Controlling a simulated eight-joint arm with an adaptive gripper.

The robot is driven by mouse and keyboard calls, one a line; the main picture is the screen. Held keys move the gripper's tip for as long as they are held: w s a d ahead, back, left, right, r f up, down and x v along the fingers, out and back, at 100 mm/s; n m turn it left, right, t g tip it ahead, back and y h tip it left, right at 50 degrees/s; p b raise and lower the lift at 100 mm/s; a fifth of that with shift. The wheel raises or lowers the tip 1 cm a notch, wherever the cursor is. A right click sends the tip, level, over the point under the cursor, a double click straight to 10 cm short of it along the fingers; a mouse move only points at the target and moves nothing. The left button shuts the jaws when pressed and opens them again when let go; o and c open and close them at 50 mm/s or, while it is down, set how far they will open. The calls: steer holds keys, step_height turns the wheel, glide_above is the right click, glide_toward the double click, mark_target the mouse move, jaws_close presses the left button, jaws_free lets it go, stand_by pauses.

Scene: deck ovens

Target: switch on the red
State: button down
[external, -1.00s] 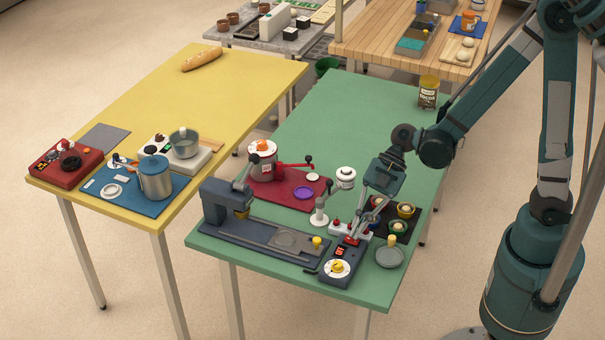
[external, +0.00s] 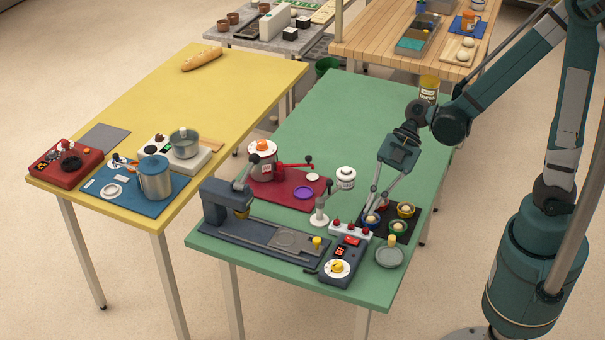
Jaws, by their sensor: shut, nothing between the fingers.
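Whether the switch is on is too small to tell. My gripper (external: 368,212) is shut and empty, just right of the strip and above the dark mat's left edge, apart from the switch.
A dark mat (external: 384,228) with several small bowls lies at the right, with a grey dish (external: 389,257) in front. A white-and-grey lever stand (external: 319,216) and a blue press (external: 250,236) stand to the left. The green table's far half is mostly clear.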

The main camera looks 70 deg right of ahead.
steer(key=shift+p+v, duration=0.5)
steer(key=shift+v, duration=2.05)
steer(key=shift+s, duration=0.1)
steer(key=shift+w+r+t, duration=0.15)
steer(key=shift+w+t, duration=0.15)
steer(key=shift+w, duration=0.25)
steer(key=shift+a+b, duration=0.1)
steer(key=shift+b, duration=0.2)
steer(key=b, duration=0.3)
glide_above(352, 239)
steer(key=s, duration=0.2)
steer(key=f, duration=0.6)
steer(key=shift+w+f, duration=0.2)
steer(key=shift+f, duration=0.15)
steer(key=shift+w+f+b, duration=0.15)
steer(key=shift+w+f, duration=0.1)
steer(key=shift+f, duration=0.35)
steer(key=shift+w+f+b, duration=0.1)
steer(key=shift+w+f, duration=0.15)
steer(key=shift+f, duration=0.4)
steer(key=shift+w+f+b, duration=0.15)
steer(key=shift+w+f, duration=0.1)
steer(key=shift+f, duration=0.35)
